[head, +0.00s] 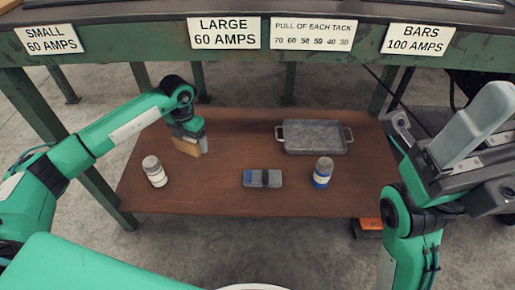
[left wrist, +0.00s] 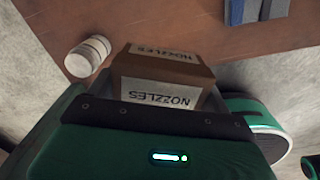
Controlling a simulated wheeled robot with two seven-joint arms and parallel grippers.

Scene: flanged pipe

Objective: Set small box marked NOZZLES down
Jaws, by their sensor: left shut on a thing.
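The small brown box marked NOZZLES (head: 187,147) is at the left part of the brown lower shelf (head: 232,135). My left gripper (head: 191,136) is shut on it from above. In the left wrist view the box (left wrist: 163,72) shows white NOZZLES labels on two faces and sits between the fingers. I cannot tell whether its underside touches the shelf. My right arm is at the right edge of the head view, and a grey part that seems to be the right gripper (head: 472,130) is away from the shelf; its jaws are unclear.
A white-labelled jar (head: 154,171) stands in front of the box, slightly left. A grey-blue block (head: 262,179) and a blue-labelled jar (head: 322,172) are further right. A grey metal tray (head: 314,137) is at the back right. The green bench edge (head: 180,40) overhangs the shelf.

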